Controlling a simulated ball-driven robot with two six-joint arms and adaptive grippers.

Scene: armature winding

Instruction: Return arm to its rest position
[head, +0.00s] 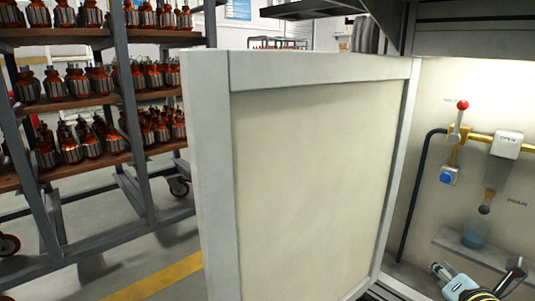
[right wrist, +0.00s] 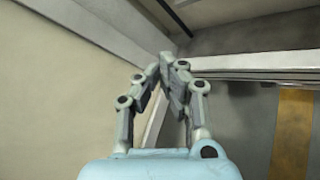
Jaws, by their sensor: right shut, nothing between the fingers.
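My right gripper (head: 440,269) shows small at the bottom right of the head view, low in front of the cabinet. The right wrist view shows its fingers (right wrist: 168,62) with their tips together and nothing held between them. The fingers point toward the corner where a cream panel meets a grey frame edge; I cannot tell whether they touch it. Most of my right arm lies outside the head view. My left gripper is in neither view.
A large cream door panel with a grey frame (head: 210,170) stands open across the middle. Right of it, the cabinet holds a red-knobbed lever (head: 462,105), a blue button (head: 448,177) and a nozzle above a bluish cup (head: 475,233). Racks of copper-wound armatures (head: 75,82) stand left.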

